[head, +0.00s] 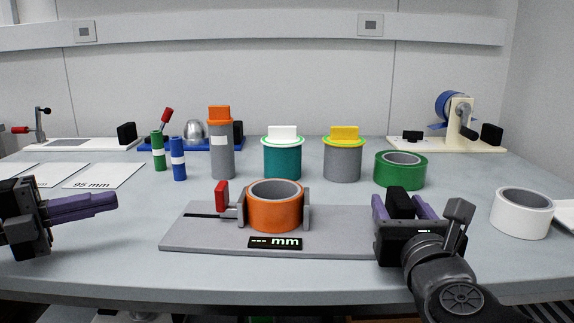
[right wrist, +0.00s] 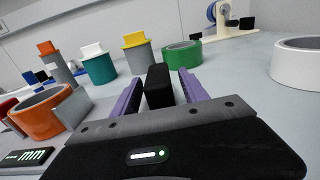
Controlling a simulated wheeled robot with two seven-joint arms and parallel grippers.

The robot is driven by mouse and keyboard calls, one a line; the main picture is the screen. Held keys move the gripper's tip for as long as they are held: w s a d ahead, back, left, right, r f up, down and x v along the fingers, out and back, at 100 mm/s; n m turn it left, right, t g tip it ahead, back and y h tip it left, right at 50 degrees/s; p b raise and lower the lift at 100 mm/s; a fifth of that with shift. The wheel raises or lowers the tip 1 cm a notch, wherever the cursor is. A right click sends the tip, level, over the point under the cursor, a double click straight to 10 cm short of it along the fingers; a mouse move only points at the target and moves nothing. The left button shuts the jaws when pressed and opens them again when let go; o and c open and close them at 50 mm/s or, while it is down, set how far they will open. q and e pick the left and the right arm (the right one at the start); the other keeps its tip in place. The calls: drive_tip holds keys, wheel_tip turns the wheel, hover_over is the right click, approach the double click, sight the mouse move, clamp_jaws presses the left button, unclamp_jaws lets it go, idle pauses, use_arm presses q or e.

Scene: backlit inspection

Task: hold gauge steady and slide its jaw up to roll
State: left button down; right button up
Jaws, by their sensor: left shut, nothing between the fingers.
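The gauge is a grey plate (head: 190,236) with a red-handled sliding jaw (head: 221,197), a grey fixed jaw (head: 306,209) and a readout of dashes and "mm" (head: 275,243). An orange roll (head: 274,211) stands between the jaws; it also shows in the right wrist view (right wrist: 38,115). My right gripper (head: 406,207) is at the plate's right end, its purple fingers either side of an upright black block (right wrist: 158,87). Narrow gaps seem to show beside the block, so the fingers look open around it. My left gripper (head: 112,201) is shut and empty, left of the plate.
Behind the gauge stand a grey cylinder (head: 222,152), a teal roll (head: 282,160), a grey roll (head: 342,162) and a green roll (head: 400,172). A white roll (head: 522,213) is at right. Cards (head: 104,176) lie at left. Table between left gripper and plate is clear.

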drive_tip(key=shift+r, duration=0.1)
drive_tip(key=shift+s, duration=0.45)
drive_tip(key=s, duration=1)
drive_tip(key=shift+a+r, duration=0.1)
drive_tip(key=shift+a, duration=0.25)
drive_tip(key=shift+s, duration=0.55)
